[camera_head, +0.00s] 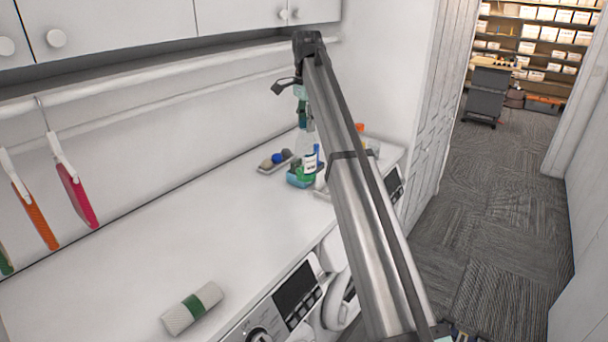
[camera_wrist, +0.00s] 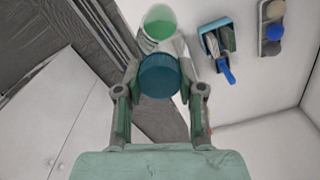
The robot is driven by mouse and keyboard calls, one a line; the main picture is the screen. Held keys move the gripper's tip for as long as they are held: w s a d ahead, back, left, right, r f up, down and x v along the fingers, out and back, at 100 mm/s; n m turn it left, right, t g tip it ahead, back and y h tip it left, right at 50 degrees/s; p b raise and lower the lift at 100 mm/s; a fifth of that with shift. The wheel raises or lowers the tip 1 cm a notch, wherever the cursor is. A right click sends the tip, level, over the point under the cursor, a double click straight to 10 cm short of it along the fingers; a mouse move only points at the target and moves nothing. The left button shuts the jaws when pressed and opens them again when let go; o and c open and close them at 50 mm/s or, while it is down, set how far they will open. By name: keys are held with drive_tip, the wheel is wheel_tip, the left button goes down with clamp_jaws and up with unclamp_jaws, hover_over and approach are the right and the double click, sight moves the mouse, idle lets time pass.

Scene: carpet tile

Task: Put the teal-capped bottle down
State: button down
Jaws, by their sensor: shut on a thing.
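The teal-capped bottle hangs from my gripper (camera_head: 301,92), high over the far end of the white counter (camera_head: 150,235). Its teal cap (camera_wrist: 160,76) sits between the two fingers of my gripper (camera_wrist: 160,84) in the wrist view, and the fingers are shut on it. In the head view the teal cap (camera_head: 302,115) shows just below the gripper. The bottle's pale body is hard to make out against the wall and the things behind it. I cannot tell the exact gap between the bottle's base and the counter.
A teal caddy (camera_head: 299,179) with bottles and a blue brush stands on the counter, also in the wrist view (camera_wrist: 205,40). A tray (camera_head: 268,169) with round items is beside it. The counter's middle is clear.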

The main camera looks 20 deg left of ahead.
sight(307, 160)
wheel_tip(307, 160, down, 13)
drive_tip(key=p, duration=0.4)
drive_tip(key=shift+p, duration=0.3)
drive_tip(key=c, duration=0.7)
unclamp_jaws()
drive_tip(key=shift+f, duration=0.1)
wheel_tip(307, 160, up, 12)
drive_tip(key=b, duration=0.5)
drive_tip(key=shift+b, duration=0.3)
